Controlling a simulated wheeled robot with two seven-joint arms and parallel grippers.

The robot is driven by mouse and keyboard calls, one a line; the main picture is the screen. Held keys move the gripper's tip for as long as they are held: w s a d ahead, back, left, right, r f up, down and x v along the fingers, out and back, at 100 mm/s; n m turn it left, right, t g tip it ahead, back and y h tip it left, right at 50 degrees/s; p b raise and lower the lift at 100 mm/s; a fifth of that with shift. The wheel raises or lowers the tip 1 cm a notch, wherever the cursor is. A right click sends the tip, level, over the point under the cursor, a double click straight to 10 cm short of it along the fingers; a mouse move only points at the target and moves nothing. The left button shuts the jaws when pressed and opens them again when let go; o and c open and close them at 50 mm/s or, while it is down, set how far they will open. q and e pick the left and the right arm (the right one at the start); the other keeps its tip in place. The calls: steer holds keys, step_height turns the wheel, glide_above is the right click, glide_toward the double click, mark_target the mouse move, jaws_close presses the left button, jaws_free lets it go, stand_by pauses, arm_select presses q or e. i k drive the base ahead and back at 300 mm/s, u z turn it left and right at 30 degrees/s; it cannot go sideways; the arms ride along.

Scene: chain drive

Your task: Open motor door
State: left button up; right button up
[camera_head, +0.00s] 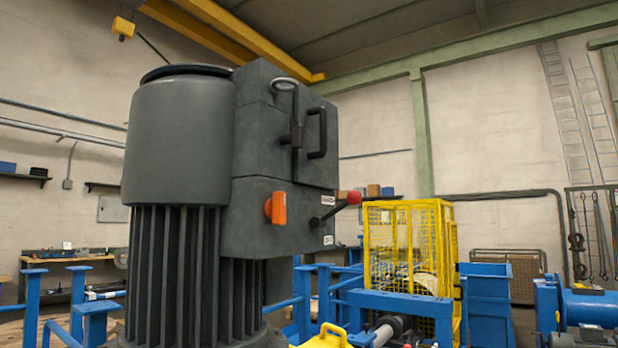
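The large grey motor (182,135) stands upright at the left of the head view, with a ribbed lower body. A box housing is fixed to its right side. The motor door (258,135) is the upper panel of this box and looks shut. It carries a black handle (317,133) and a latch lever (297,128) with a light-coloured ring at its top. Below it are an orange switch (276,208) and a lever with a red knob (353,197). Neither of my grippers is in view.
A yellow mesh cage (408,255) stands to the right behind the motor, among blue frames (400,304). A yellow part (325,338) shows at the bottom edge. A workbench (70,258) is at the back left. The air right of the door is clear.

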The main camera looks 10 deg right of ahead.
mark_target(315, 164)
steer(key=z, duration=2.05)
steer(key=i, duration=2.9)
steer(key=u, duration=3.1)
